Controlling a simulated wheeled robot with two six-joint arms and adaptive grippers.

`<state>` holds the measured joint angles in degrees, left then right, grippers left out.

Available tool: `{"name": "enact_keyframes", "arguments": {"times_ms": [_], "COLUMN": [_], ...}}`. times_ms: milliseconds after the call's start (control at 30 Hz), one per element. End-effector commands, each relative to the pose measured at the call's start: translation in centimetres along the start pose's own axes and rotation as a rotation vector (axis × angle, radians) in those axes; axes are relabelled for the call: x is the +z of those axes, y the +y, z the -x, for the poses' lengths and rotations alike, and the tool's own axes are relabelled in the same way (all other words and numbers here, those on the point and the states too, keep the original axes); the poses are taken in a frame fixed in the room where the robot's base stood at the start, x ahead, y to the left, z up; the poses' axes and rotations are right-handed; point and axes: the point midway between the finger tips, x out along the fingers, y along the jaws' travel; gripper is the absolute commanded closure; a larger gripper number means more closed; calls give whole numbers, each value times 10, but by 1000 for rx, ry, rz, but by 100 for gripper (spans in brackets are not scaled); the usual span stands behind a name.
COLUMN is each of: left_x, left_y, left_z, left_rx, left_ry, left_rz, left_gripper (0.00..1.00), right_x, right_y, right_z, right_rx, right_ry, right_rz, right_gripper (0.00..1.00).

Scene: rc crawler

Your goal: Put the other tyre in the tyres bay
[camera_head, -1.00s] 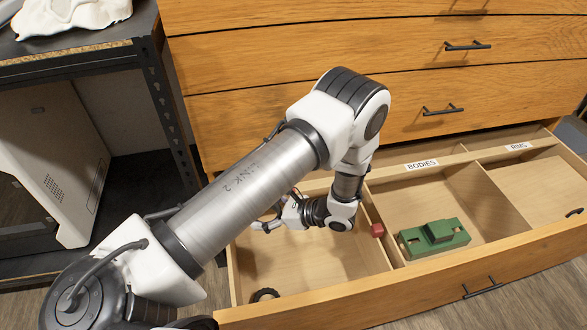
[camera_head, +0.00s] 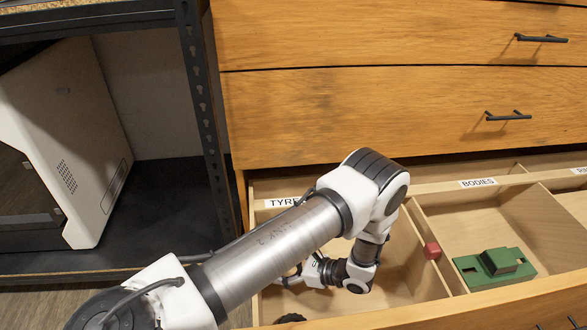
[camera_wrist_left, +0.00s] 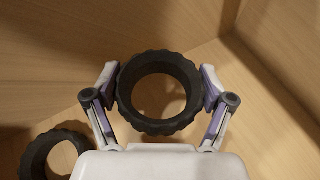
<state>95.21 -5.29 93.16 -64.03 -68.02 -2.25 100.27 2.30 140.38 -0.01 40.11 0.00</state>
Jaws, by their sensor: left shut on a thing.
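In the left wrist view my left gripper (camera_wrist_left: 160,95) is shut on a black knobbly tyre (camera_wrist_left: 128,92), one finger on each side of it. The held tyre is over the wooden floor of a drawer bay. A second black tyre (camera_wrist_left: 38,155) lies on that floor at lower left, and its top also shows in the head view (camera_head: 290,318). In the head view my left arm reaches into the bay labelled TYR…, the tyres bay (camera_head: 405,285), its label (camera_head: 283,203) partly covered. The arm hides the fingers and held tyre there. My right gripper is not in view.
A divider (camera_head: 436,240) separates this bay from the bodies bay, which holds a green body (camera_head: 495,265). A small red block (camera_head: 432,250) is at the divider. The rims bay (camera_head: 577,200) is at the right edge. A dark metal shelf (camera_head: 165,215) stands at left.

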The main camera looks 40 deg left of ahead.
Motion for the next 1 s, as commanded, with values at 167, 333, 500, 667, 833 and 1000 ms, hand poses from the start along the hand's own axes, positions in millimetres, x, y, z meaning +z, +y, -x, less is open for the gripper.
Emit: {"name": "enact_keyframes", "arguments": {"times_ms": [167,333,500,667,833,1000], "left_x": [-33,-59,-56,-60,-59,-59], "left_y": [0,0,0,0,0,0], "left_z": [-14,-24,-23,-25,-24,-24], "left_rx": [0,0,-1,0,0,0], "left_ry": [-1,0,0,0,0,0], "left_rz": [-1,1,1,1,1,1], "left_gripper": [47,47,47,47,0,0], "right_x": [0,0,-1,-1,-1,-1], "right_y": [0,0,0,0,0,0], "right_z": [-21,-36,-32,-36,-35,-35], "right_rx": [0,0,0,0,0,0], "right_ry": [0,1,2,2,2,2], "right_rz": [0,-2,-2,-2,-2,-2], "right_gripper": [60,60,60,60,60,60]}}
